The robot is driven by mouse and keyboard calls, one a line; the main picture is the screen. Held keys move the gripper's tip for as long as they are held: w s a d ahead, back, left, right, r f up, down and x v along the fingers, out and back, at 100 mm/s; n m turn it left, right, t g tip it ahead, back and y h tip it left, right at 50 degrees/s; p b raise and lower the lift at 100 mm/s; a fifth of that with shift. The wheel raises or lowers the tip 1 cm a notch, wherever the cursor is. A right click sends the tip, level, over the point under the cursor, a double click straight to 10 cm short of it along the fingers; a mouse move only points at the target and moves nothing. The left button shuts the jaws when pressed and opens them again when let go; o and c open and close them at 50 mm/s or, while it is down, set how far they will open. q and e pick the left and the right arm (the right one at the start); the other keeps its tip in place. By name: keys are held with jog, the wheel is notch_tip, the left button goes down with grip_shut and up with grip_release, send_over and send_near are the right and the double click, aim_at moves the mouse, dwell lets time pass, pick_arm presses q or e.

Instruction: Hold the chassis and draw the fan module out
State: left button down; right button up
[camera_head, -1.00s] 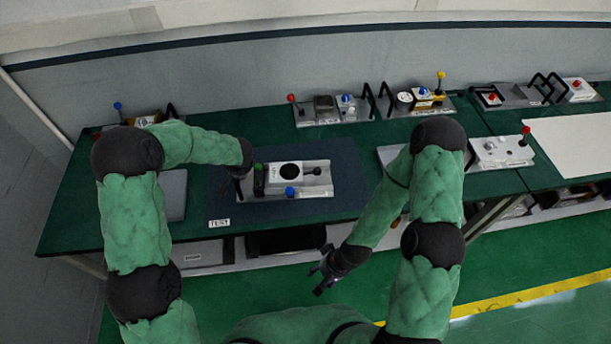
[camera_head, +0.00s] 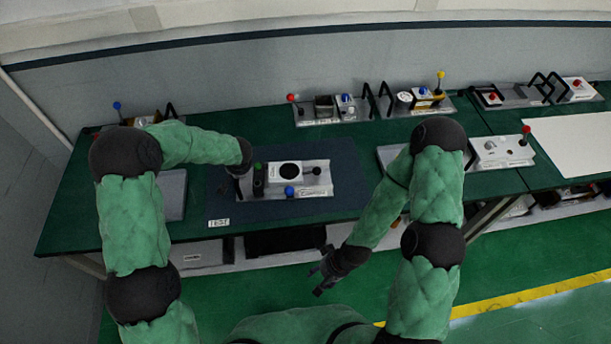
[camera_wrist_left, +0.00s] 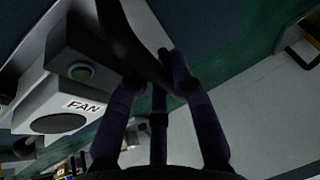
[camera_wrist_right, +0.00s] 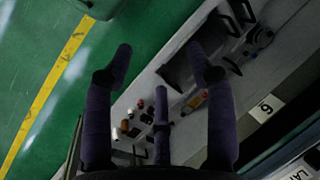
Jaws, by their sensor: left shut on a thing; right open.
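The metal chassis (camera_head: 318,189) lies on the dark mat left of centre. The white fan module (camera_head: 272,172), with a round black grille, sits in it. The left wrist view shows its FAN label (camera_wrist_left: 84,106) and a green button (camera_wrist_left: 81,71) on the block beside it. My left gripper (camera_head: 239,183) is at the chassis's left end; in the left wrist view its fingers (camera_wrist_left: 158,84) are closed around a dark bar-like part. The exact contact is too dark to see. My right gripper (camera_head: 323,284) is open and empty in front of the bench, apart from the chassis.
A grey flat plate (camera_head: 172,194) lies left of the mat (camera_head: 345,185). Several other units with knobs and black handles (camera_head: 325,110) stand along the back. Another metal unit (camera_head: 500,152) sits right. The right part of the mat is clear. A shelf below holds boxes (camera_head: 200,254).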

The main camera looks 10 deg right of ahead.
jog(key=shift+c, duration=0.2)
notch_tip(320, 180, up, 18)
jog(key=m+t+y, duration=0.2)
jog(key=m+y, duration=0.1)
jog(key=m, duration=0.2)
send_over(317, 171)
jog(key=s+d, duration=0.1)
jog(key=s, duration=0.5)
jog(key=w+d+f+y, duration=0.1)
jog(key=d, duration=0.1)
jog(key=w+d+f+m+y, duration=0.1)
jog(key=w+d+y, duration=0.1)
jog(key=shift+w+f+g+y, duration=0.15)
jog(key=shift+f+g+y, duration=0.05)
jog(key=shift+g+y, duration=0.1)
jog(key=d+y, duration=0.1)
jog(key=d+f+y, duration=0.1)
jog(key=d, duration=0.1)
jog(key=w+d+t+y, duration=0.1)
jog(key=d+y, duration=0.1)
jog(key=shift+w+d+f, duration=0.1)
jog(key=shift+d+f, duration=0.1)
jog(key=shift+f, duration=0.2)
jog(key=shift+d, duration=0.5)
jog(key=shift+y, duration=0.3)
jog(key=x, duration=1.2)
jog(key=shift+w, duration=0.15)
jog(key=shift+d, duration=0.1)
